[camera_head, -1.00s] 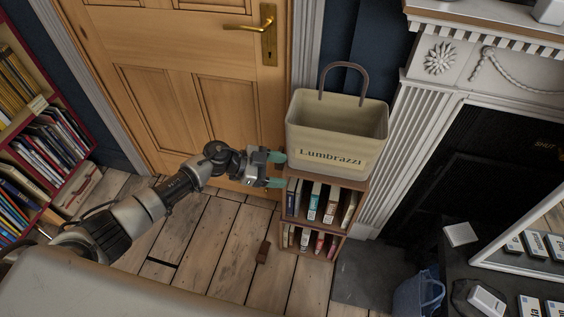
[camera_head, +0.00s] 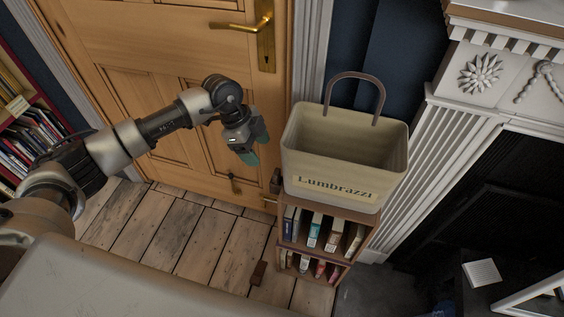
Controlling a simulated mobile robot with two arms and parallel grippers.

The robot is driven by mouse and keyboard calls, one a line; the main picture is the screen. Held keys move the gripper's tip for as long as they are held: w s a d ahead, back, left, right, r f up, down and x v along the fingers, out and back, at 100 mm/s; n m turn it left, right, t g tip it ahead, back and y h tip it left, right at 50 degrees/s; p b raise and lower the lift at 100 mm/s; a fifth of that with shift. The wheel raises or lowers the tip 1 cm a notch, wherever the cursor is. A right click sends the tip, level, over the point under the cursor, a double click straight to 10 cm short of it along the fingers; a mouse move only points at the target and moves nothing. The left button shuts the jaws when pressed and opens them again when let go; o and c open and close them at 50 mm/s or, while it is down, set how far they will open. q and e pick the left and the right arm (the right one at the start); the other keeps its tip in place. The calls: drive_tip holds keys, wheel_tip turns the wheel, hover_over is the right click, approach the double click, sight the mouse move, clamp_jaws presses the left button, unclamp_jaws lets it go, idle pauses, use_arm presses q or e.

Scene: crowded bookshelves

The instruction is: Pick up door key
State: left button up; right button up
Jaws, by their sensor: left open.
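My left gripper (camera_head: 256,146), with teal fingertips, is open and points down in front of the door (camera_head: 185,95). It is left of the beige "Lumbrazzi" bag (camera_head: 327,187), apart from it. Nothing shows between its fingers. I cannot make out a door key for sure anywhere else. A brass handle and lock plate (camera_head: 265,42) are on the door above the gripper. My right gripper is not in view.
The bag stands on a small bookshelf (camera_head: 314,258) filled with books. A white fireplace surround (camera_head: 410,170) is to the right. A larger bookcase is at the far left. A small brown block (camera_head: 258,273) lies on the plank floor (camera_head: 190,238), otherwise mostly clear.

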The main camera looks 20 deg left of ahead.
sight(277, 181)
use_arm(q)
drive_tip(key=x, duration=1)
drive_tip(key=shift+w+d+f, duration=0.15)
drive_tip(key=shift+w+f, duration=0.15)
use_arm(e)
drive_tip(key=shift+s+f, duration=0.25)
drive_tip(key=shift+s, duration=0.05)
use_arm(q)
drive_tip(key=c, duration=1)
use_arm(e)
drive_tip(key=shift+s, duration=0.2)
